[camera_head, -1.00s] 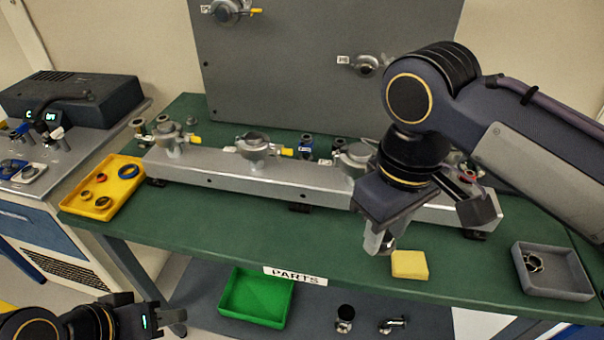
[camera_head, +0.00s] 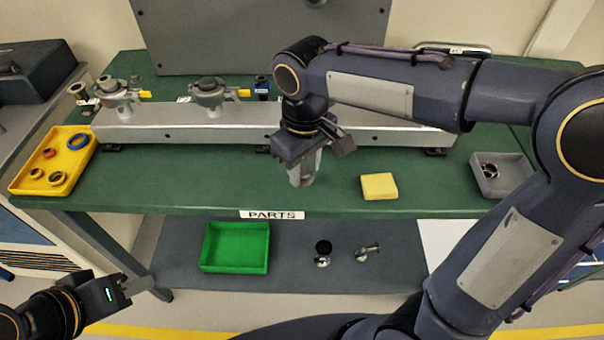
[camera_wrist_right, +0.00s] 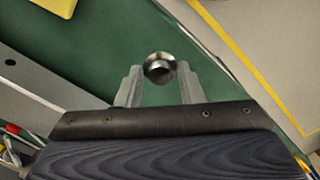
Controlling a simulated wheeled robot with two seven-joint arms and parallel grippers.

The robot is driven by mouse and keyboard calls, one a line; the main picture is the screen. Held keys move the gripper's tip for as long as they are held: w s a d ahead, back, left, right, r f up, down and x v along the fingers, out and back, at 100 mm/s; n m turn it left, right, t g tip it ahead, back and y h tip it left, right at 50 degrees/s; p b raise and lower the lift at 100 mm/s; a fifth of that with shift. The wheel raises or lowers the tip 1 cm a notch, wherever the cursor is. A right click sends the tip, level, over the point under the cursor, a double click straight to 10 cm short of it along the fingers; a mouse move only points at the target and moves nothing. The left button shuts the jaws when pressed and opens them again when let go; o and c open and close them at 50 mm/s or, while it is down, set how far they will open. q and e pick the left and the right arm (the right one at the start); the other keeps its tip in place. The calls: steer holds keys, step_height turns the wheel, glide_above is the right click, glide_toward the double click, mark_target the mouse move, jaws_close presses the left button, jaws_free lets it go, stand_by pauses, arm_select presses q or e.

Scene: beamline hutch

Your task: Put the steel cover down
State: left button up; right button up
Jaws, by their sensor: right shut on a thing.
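My right gripper (camera_head: 303,176) points down over the front part of the green table (camera_head: 230,190), left of the yellow block. In the right wrist view, its two pale fingers (camera_wrist_right: 159,90) are shut on a small, shiny round steel piece, the steel cover (camera_wrist_right: 159,68). In the head view the fingers mostly hide the cover. Green tabletop shows beneath it in the wrist view; I cannot tell how high it is held. My left gripper (camera_head: 138,286) is low at the left, in front of the table and empty as far as I see; its jaw opening is unclear.
The metal rail (camera_head: 190,122) with clamped fittings runs behind my right gripper. The yellow block (camera_head: 379,187) and a grey tray (camera_head: 487,190) with a ring-like part are to the right. A yellow tray (camera_head: 75,172) is at left. A green bin (camera_head: 262,230) sits on the lower shelf. Green tabletop left of my right gripper is clear.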

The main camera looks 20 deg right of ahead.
mark_target(302, 188)
steer(key=shift+w+f, duration=0.45)
steer(key=shift+f, duration=0.1)
steer(key=shift+w+f, duration=0.15)
steer(key=shift+f, duration=0.75)
steer(key=shift+w+f, duration=0.1)
steer(key=shift+f, duration=0.8)
steer(key=shift+f+b, duration=0.15)
steer(key=shift+b, duration=0.2)
steer(key=o, duration=1)
